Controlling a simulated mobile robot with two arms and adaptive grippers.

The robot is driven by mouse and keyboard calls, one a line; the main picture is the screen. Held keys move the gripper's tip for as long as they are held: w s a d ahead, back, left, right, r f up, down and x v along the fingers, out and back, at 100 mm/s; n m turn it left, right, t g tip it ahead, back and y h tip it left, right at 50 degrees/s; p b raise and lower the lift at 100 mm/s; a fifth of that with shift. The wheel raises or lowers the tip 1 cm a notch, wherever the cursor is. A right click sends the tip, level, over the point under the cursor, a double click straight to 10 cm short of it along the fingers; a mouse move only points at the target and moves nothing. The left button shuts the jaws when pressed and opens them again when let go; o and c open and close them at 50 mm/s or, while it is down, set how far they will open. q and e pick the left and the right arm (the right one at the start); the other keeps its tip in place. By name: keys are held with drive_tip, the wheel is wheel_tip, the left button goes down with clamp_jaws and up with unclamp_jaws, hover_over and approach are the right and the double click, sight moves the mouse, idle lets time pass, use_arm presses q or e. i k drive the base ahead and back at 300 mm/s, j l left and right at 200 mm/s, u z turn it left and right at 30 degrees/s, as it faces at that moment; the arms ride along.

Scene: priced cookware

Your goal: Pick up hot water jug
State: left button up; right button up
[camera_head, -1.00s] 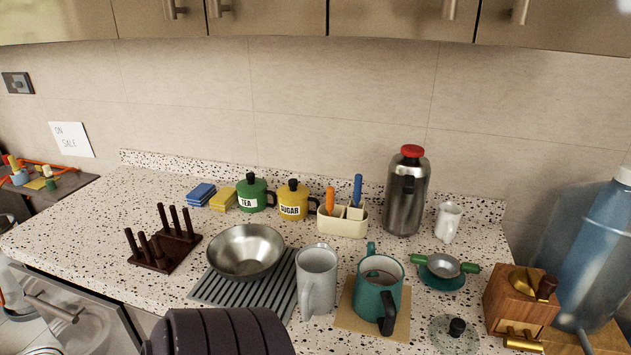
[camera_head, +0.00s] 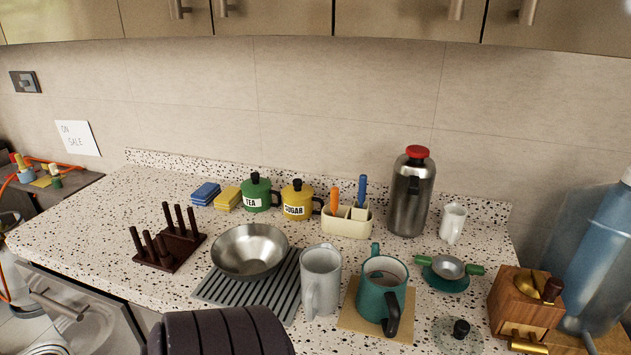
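A steel jug with a red lid and a dark handle (camera_head: 411,195), which looks like the hot water jug, stands upright on the speckled counter (camera_head: 95,225) near the back wall, right of centre. Its front is unobstructed. Neither of my grippers shows in the head view, and nothing is touching the jug.
A utensil holder (camera_head: 345,224) stands left of the jug and a white mug (camera_head: 453,222) right of it. In front are a teal pot (camera_head: 378,293), a grey pitcher (camera_head: 320,279) and a small pan (camera_head: 447,268). A wooden grinder (camera_head: 522,297) stands at right.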

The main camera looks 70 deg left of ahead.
sight(321, 263)
drive_tip(key=u, duration=2)
